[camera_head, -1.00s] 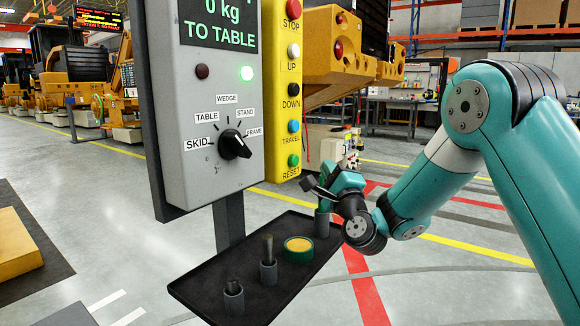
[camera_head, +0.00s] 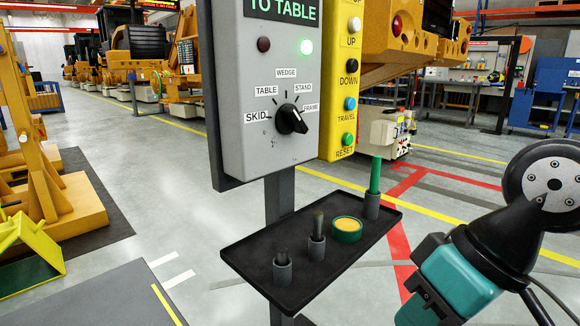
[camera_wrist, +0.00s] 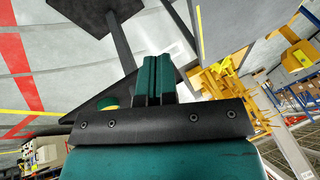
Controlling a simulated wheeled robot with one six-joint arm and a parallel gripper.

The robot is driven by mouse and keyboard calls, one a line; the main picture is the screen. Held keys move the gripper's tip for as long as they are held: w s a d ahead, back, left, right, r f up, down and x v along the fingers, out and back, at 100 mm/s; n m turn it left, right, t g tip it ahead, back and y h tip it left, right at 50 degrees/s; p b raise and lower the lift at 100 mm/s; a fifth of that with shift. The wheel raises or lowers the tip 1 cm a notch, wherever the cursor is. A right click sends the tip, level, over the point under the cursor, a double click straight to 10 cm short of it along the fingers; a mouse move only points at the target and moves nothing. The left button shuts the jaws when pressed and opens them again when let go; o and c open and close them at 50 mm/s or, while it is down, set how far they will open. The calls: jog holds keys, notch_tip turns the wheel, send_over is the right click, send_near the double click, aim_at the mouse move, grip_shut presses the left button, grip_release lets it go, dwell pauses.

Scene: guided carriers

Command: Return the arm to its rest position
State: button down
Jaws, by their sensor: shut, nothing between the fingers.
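My gripper (camera_wrist: 154,79) is shut and empty in the wrist view, its two dark green fingers side by side. In the head view my arm is folded at the lower right. The teal gripper body (camera_head: 440,283) shows there near the bottom edge, to the right of the black tray (camera_head: 262,253) and apart from it; its fingertips cannot be made out.
On the tray, a green stick (camera_head: 375,176) stands in the right holder, with a yellow-topped green round item (camera_head: 347,229) and two dark sticks in holders. The grey control panel (camera_head: 262,150) and yellow button box (camera_head: 343,100) stand behind.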

jog(key=s+d+n+g+h, duration=0.1)
jog(key=s+d, duration=0.1)
jog(key=s, duration=0.2)
notch_tip(320, 180, up, 25)
jog(key=w+p, duration=0.1)
jog(key=p, duration=2.4)
jog(key=shift+a, duration=0.2)
